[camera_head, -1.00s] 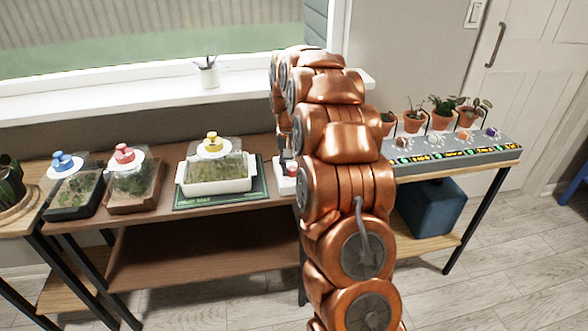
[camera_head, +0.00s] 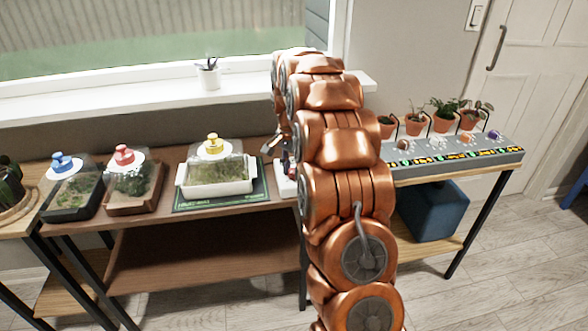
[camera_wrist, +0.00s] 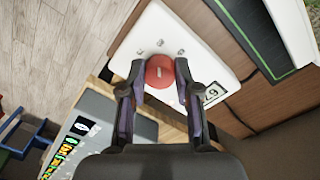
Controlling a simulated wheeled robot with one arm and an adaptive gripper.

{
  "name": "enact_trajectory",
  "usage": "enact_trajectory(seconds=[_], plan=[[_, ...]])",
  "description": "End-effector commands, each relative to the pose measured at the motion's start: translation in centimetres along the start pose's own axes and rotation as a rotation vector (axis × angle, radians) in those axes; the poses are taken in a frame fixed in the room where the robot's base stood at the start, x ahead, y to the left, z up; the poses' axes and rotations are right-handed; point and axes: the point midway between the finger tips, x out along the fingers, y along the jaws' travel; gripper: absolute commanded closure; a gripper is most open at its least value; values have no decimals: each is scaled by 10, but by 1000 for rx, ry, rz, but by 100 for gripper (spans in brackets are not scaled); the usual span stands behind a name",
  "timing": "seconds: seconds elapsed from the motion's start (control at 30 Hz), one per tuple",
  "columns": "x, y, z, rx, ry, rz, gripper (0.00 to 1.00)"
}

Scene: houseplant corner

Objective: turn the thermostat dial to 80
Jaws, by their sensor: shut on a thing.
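The thermostat is a white box (camera_wrist: 205,62) with a round red dial (camera_wrist: 160,71) on its face, seen from above in the wrist view. My gripper (camera_wrist: 159,84) has one dark finger on each side of the dial and is shut on it. A small display (camera_wrist: 213,93) with black digits sits beside the right finger. It shows at an angle and seems to read 67. In the head view only a sliver of the white thermostat (camera_head: 284,187) shows beside my copper arm, which hides the rest.
A white planter (camera_head: 215,188) on a green mat and two clear-lidded terrariums (camera_head: 130,190) stand left of the thermostat. A grey panel (camera_head: 455,161) with coloured knobs and lit displays lies right, with potted plants (camera_head: 443,120) behind it. The window sill runs behind.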

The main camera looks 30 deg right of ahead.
Motion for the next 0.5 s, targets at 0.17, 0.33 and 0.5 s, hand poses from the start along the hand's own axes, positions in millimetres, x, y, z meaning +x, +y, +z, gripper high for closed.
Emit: enact_trajectory(seconds=[0.17, 0.33, 0.5], plan=[[0, 4, -4, 16, 4, 6, 100], [0, 4, -4, 17, 4, 6, 100], [0, 4, -4, 17, 4, 6, 64]])
